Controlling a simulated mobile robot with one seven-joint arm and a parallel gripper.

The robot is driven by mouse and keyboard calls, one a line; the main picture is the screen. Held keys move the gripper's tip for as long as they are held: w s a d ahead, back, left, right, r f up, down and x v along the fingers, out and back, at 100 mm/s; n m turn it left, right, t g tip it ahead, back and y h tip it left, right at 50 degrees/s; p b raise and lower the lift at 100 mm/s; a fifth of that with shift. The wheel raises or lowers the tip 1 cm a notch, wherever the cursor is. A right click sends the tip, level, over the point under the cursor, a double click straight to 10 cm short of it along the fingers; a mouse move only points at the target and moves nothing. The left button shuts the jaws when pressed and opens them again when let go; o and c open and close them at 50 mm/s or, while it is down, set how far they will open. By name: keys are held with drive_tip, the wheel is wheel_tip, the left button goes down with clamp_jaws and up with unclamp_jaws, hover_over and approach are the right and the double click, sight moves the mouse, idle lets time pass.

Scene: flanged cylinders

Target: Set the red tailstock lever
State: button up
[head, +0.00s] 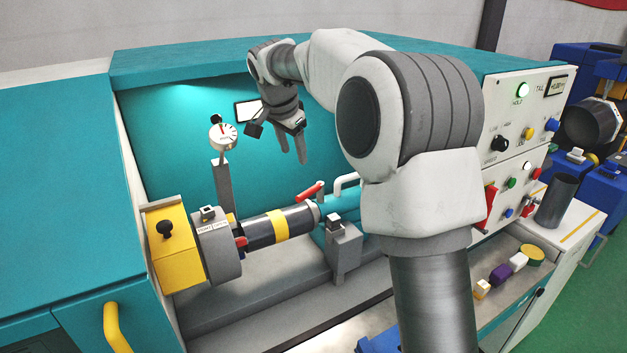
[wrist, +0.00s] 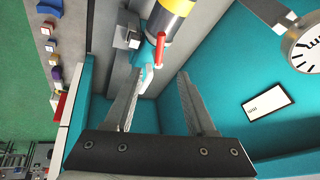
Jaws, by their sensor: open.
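The red tailstock lever (head: 309,190) sits on top of the teal tailstock (head: 343,199), at the right end of the dark cylinder (head: 280,225) with a yellow band. In the wrist view the red lever (wrist: 160,49) shows between my fingers, beyond their tips, beside the cylinder (wrist: 170,20). My gripper (head: 292,160) is open and empty, pointing down above and behind the lever, apart from it. Its two fingers also show in the wrist view (wrist: 158,85). My arm hides part of the tailstock's right side.
A dial gauge (head: 223,137) on a grey post stands left of my gripper. The grey chuck (head: 217,250) and yellow headstock (head: 178,245) hold the cylinder's left end. A control panel (head: 524,130) is at the right. A white curved handle (head: 345,184) is close to the lever.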

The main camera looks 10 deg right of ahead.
sight(304, 193)
drive_tip(key=p+x, duration=0.2)
drive_tip(key=x, duration=1.5)
drive_tip(key=shift+w+d+f, duration=0.1)
drive_tip(key=shift+w+f, duration=0.1)
drive_tip(key=shift+w, duration=0.1)
clamp_jaws()
idle(0.7)
